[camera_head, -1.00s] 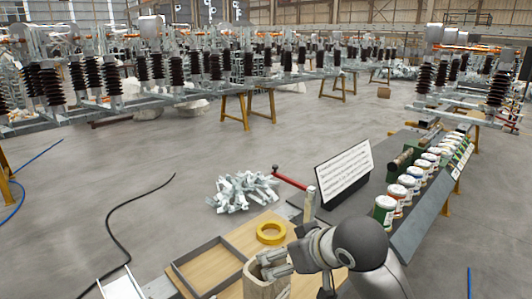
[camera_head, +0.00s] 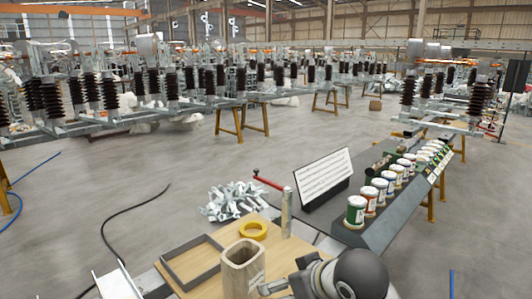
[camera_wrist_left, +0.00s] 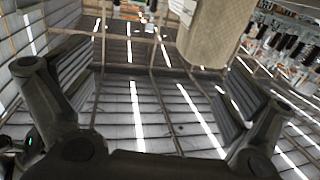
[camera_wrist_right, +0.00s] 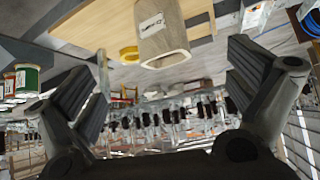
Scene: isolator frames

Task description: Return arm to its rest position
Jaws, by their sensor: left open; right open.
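My right gripper (camera_head: 270,288) is low in the head view, beside the right side of a beige square container (camera_head: 242,266). In the right wrist view, the gripper's two fingers (camera_wrist_right: 168,85) stand wide apart with nothing between them. The container (camera_wrist_right: 162,38) shows beyond them, apart from the fingers. My left gripper is out of the head view. In the left wrist view its fingers (camera_wrist_left: 155,88) are spread and empty, with the container (camera_wrist_left: 215,32) above and beyond them.
The wooden bench top (camera_head: 211,237) holds a grey tray frame (camera_head: 163,264), a yellow tape roll (camera_head: 253,230) and a red-handled tool (camera_head: 286,208). A sign (camera_head: 322,180) and a row of paint cans (camera_head: 355,211) stand to the right. Metal parts (camera_head: 233,199) lie beyond.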

